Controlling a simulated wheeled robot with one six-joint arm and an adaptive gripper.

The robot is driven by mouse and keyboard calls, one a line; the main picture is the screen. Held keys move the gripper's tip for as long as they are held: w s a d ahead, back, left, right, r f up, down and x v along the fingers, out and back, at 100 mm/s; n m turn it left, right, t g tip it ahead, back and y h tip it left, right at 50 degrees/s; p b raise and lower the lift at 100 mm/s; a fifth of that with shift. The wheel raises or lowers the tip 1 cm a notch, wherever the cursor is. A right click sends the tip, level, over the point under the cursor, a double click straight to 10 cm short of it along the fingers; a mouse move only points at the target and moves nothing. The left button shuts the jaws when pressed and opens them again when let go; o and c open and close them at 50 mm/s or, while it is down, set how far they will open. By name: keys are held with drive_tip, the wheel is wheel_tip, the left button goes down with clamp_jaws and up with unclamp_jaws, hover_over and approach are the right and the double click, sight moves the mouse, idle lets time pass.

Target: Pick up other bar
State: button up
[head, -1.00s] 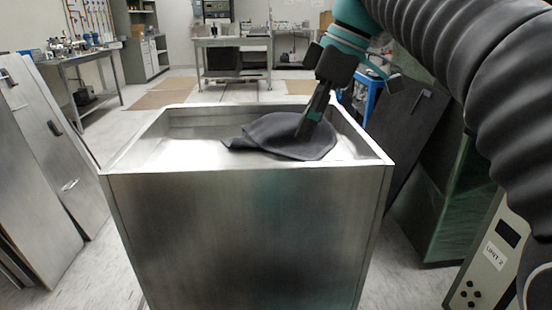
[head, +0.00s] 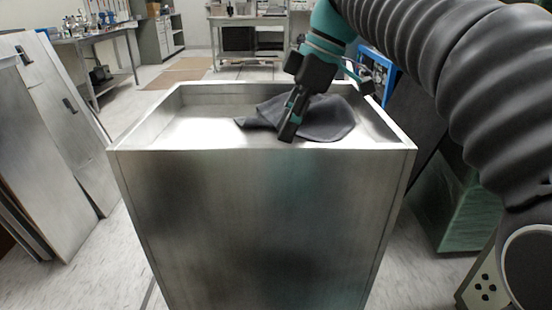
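No bar can be made out in the head view. A steel cabinet (head: 260,220) with a raised rim around its top stands in front of me. A dark grey cloth (head: 330,120) lies crumpled in the recessed top. My gripper (head: 288,130) points down over the cabinet top at the cloth's near left side and hides part of it. Its fingers are seen nearly edge-on, so the gap between them does not show. I cannot tell whether it touches the cloth.
Metal panels (head: 45,150) lean at the left. A green translucent block (head: 452,205) and dark panels stand right of the cabinet. A workbench (head: 245,38) stands at the back. My arm covers the upper right. The left part of the recessed top (head: 195,130) is bare.

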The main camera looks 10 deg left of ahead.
sight(273, 145)
drive_tip(key=x, duration=0.5)
drive_tip(key=shift+a+r, duration=0.15)
drive_tip(key=shift+a, duration=0.25)
clamp_jaws()
